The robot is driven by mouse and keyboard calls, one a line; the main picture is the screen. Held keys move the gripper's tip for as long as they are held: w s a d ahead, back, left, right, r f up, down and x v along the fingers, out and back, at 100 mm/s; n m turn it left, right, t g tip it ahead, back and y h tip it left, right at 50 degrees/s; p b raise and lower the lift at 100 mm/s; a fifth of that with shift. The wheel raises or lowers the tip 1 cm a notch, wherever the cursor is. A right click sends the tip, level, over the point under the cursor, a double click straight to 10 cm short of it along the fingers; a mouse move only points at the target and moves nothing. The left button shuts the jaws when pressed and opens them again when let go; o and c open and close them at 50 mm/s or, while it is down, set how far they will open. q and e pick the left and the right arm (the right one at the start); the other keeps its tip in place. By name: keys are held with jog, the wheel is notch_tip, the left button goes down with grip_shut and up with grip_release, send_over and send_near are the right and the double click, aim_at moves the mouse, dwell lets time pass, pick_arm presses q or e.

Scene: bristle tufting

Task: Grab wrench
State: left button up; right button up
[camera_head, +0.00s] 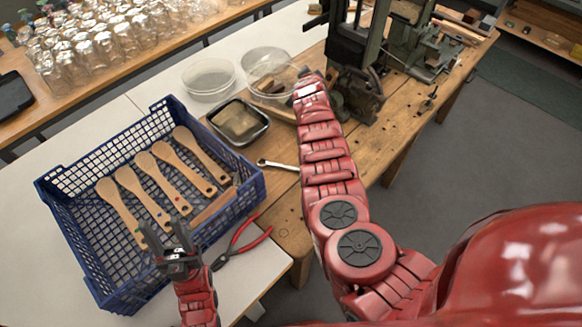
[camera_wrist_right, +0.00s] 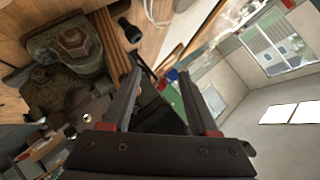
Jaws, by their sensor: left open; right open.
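The metal wrench (camera_head: 277,165) lies on the wooden workbench, between the blue crate and my right arm. Its right end runs up to my arm in the picture, so I cannot tell if that end is hidden. My left gripper (camera_head: 168,236) is open and empty, over the near edge of the blue crate, left of and nearer than the wrench. My right arm reaches across the bench, past the wrench. In the right wrist view my right gripper (camera_wrist_right: 160,76) is open with nothing between its fingers. The wrench is not seen in that view.
The blue crate (camera_head: 75,255) holds several wooden paddle-shaped handles. Red-handled pliers (camera_head: 243,243) lie in front of it. A metal tray (camera_head: 240,122) and clear round dishes (camera_head: 208,77) stand behind the wrench. A dark green machine (camera_head: 355,70) stands at the back.

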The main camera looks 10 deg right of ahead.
jog(key=s+a+m+g, duration=0.1)
jog(key=s+m+g, duration=0.4)
jog(key=s, duration=0.1)
jog(key=m+g+y+b, duration=0.1)
jog(key=m+g+y, duration=0.2)
jog(key=m+g, duration=0.3)
send_over(290, 167)
notch_tip(290, 167, down, 3)
jog(key=n+g, duration=0.1)
jog(key=f, duration=0.2)
jog(key=f+p, duration=0.1)
jog(key=f, duration=0.2)
jog(key=f+p, duration=0.1)
jog(key=f, duration=0.1)
jog(key=shift+d+f, duration=0.35)
jog(key=shift+f, duration=0.05)
jog(key=shift+a+f, duration=0.1)
jog(key=shift+f, duration=0.65)
jog(key=shift+f+p, duration=0.35)
jog(key=shift+p, duration=0.15)
jog(key=shift+f, duration=0.85)
jog(key=shift+a+f, duration=0.15)
jog(key=shift+f, duration=0.2)
notch_tip(290, 167, down, 2)
jog(key=shift+f+b, duration=0.1)
jog(key=shift+b, duration=0.4)
grip_shut()
